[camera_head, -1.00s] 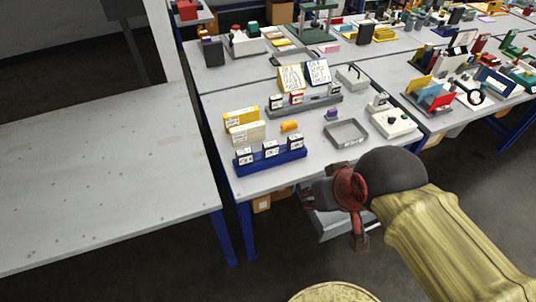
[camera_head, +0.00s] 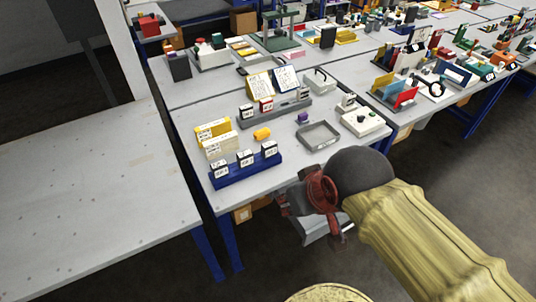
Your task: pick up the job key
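I cannot tell for certain which small piece is the job key. A small orange-yellow piece (camera_head: 262,134) lies on the grey worktable (camera_head: 205,98), and a small purple piece (camera_head: 303,118) stands to its right. A blue rack (camera_head: 228,180) with several white labelled blocks stands at the table's front left. An open grey tray (camera_head: 320,136) sits right of the orange-yellow piece. My gripper (camera_head: 290,205), dark with red parts, is in front of the table's front edge, clear of these pieces. Its fingertips are too unclear to tell whether they are open or shut.
Yellow and white boxes (camera_head: 214,136) stand behind the blue rack. A grey rack (camera_head: 272,110) with blocks and two upright cards is further back. A white device (camera_head: 362,122) sits to the right. A bare table (camera_head: 95,190) fills the left.

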